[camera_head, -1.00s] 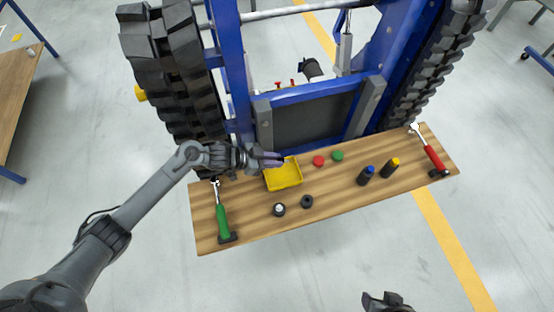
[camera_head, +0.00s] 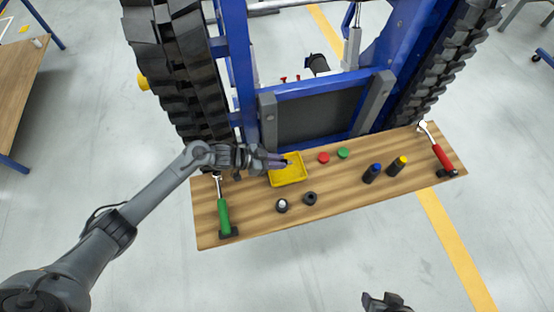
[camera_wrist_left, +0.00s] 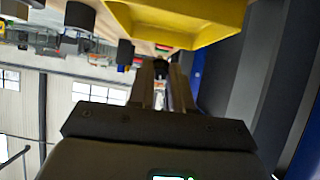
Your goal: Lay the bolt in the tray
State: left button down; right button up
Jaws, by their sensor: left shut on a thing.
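The yellow tray (camera_head: 290,181) lies on the wooden bench, near its back edge left of the middle. It also fills the top of the left wrist view (camera_wrist_left: 200,28). My left gripper (camera_head: 284,163) is over the tray's back edge, its fingers pointing right. The gripper is shut on a small dark thing, most likely the bolt. In the left wrist view a dark end (camera_wrist_left: 160,68) shows between the fingertips (camera_wrist_left: 160,80); the rest is hidden by the fingers. My right gripper (camera_head: 385,301) is at the bottom edge, away from the bench; its jaw state is unclear.
The blue tracked machine stands behind.

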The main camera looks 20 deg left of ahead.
aim_at(277, 172)
pick_arm(q)
jog(key=shift+f+b, duration=1.3)
jog(key=shift+f, duration=0.95)
jog(key=c, duration=1)
grip_release()
jog(key=shift+o, duration=0.2)
jog(key=shift+r, duration=0.1)
notch_tip(277, 172, up, 4)
jog(key=shift+r+p, duration=0.1)
jog(key=shift+p, duration=0.35)
jog(key=s+d+r, duration=0.1)
jog(key=d+r, duration=0.2)
jog(key=d, duration=0.2)
jog(key=s+d+r+p, duration=0.1)
jog(key=d+r, duration=0.2)
jog(key=d, duration=0.3)
jog(key=shift+s+d+r, duration=0.2)
jog(key=shift+s+r, duration=0.1)
